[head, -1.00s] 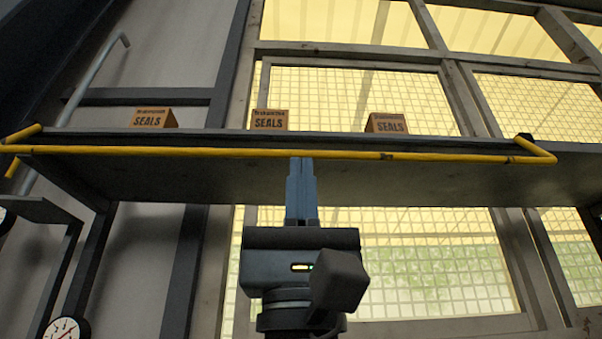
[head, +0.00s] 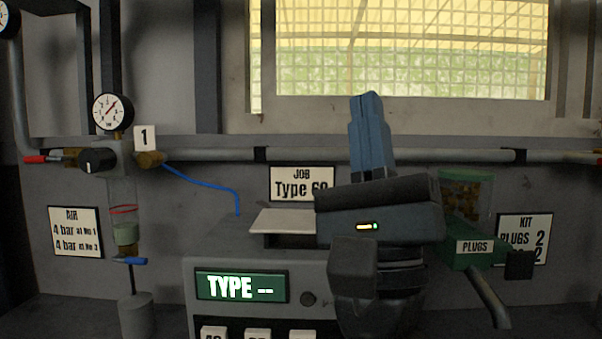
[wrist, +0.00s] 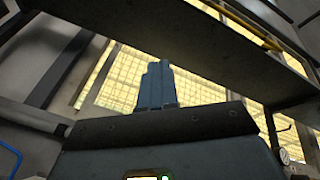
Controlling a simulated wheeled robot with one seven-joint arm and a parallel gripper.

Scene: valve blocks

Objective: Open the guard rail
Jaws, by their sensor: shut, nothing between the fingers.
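The yellow guard rail (wrist: 248,22) shows only in part in the wrist view, at the upper right, along the edge of the shelf (wrist: 190,35). In that view I see the shelf from below. The rail and shelf are out of the head view. My gripper (head: 366,96) points upward in the middle right of the head view, with its blue fingers together and nothing between them. It also shows in the wrist view (wrist: 157,65), apart from the rail and below the shelf. Whether the rail is open or shut cannot be told now.
A grey pipe (head: 410,155) runs along the wall behind my gripper. A machine with a green "TYPE --" display (head: 241,286) stands below. A green plugs bin (head: 470,246) is at the right. A gauge (head: 113,111) and valve knob (head: 97,160) are at the left.

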